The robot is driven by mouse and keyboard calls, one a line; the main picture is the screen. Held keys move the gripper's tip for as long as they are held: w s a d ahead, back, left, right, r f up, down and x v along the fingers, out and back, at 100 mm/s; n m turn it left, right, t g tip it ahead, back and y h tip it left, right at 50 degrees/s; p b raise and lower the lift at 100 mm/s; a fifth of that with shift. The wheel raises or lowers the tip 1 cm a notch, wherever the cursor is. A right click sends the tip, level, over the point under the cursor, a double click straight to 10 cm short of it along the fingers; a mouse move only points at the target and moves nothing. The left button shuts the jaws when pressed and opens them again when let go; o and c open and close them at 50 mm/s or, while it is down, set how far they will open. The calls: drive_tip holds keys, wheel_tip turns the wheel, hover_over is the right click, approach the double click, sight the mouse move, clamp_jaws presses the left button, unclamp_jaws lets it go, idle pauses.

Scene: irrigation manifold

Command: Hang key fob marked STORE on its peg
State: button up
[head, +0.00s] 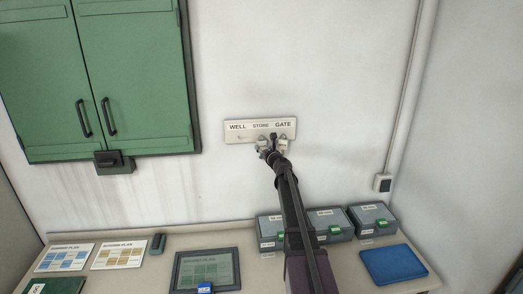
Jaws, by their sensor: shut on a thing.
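A pale peg board (237,138) is fixed to the wall, with the labels WELL, STORE and GATE along its top. A small peg shows under WELL. My gripper (273,142) is at the board, in front of the area below STORE and reaching toward GATE. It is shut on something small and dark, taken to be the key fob. The fob's marking cannot be read. My gripper and arm hide the STORE and GATE pegs, and I cannot tell whether the fob touches a peg.
A green cabinet (140,75) hangs at left, with a dark lock box (114,162) below it. On the bench are a tablet (207,270), plan cards (119,254), several grey boxes (372,219) and a blue pad (393,265). The wall around the board is clear.

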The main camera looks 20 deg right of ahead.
drive_tip(key=shift+w+d+f, duration=0.15)
drive_tip(key=shift+w+f, duration=0.05)
drive_tip(key=shift+w, duration=0.45)
idle(0.5)
drive_tip(key=o, duration=1.1)
drive_tip(key=shift+s, duration=0.1)
drive_tip(key=s, duration=1.1)
drive_tip(key=shift+s, duration=0.4)
